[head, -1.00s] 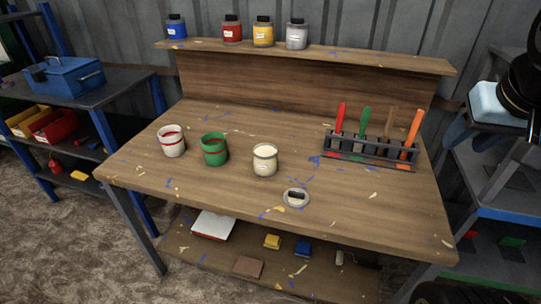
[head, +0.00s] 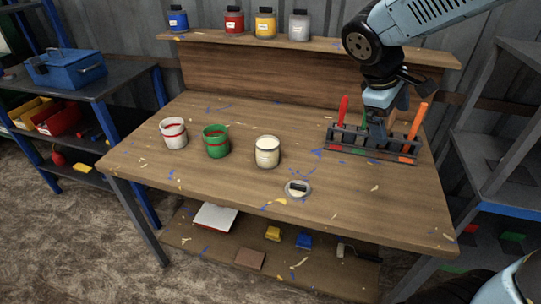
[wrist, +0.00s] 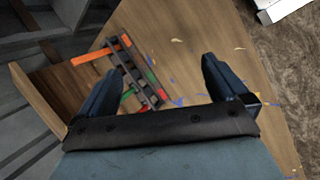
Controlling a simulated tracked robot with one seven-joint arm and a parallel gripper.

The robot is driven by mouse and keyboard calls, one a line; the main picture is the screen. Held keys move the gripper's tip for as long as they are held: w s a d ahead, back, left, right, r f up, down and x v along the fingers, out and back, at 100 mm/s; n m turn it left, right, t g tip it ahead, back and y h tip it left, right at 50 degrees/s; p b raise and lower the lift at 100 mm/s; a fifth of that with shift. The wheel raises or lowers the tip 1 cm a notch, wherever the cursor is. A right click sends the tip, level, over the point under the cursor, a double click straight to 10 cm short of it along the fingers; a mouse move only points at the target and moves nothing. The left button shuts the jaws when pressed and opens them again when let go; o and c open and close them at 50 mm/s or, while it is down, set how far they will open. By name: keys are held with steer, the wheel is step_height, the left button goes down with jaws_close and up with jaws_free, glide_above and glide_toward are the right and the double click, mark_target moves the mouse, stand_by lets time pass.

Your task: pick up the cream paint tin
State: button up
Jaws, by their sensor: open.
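The cream paint tin (head: 267,153) stands upright and open-topped on the wooden workbench, right of the green tin (head: 216,142) and the white tin with red paint (head: 174,134). My gripper (head: 376,128) is over the right part of the bench, above the tool rack, well to the right of the cream tin. In the wrist view my gripper (wrist: 160,80) has its two fingers wide apart with nothing between them. The cream tin cannot be made out in the wrist view.
A round lid with a dark handle (head: 297,189) lies in front of the cream tin. Several paint jars (head: 265,24) line the back shelf. The bench between the tin and rack is clear.

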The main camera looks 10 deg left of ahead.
steer(key=w+a+f+n+t+h, duration=0.2)
steer(key=w+a+f+n, duration=0.35)
steer(key=a, duration=0.45)
steer(key=n+t+y, duration=0.2)
steer(key=n+t, duration=0.5)
steer(key=n, duration=0.8)
glide_toward(260, 158)
steer(key=shift+f, duration=0.1)
steer(key=shift+w+a+f+t, duration=0.1)
steer(key=shift+w+f+t, duration=0.1)
steer(key=shift+t, duration=0.1)
steer(key=x, duration=0.7)
steer(key=shift+w+f, duration=0.1)
steer(key=shift+d+x, duration=0.2)
steer(key=shift+x, duration=1.3)
steer(key=shift+d+x, duration=0.25)
steer(key=shift+x, duration=1.25)
steer(key=shift+c, duration=0.3)
steer(key=c, duration=1.2)
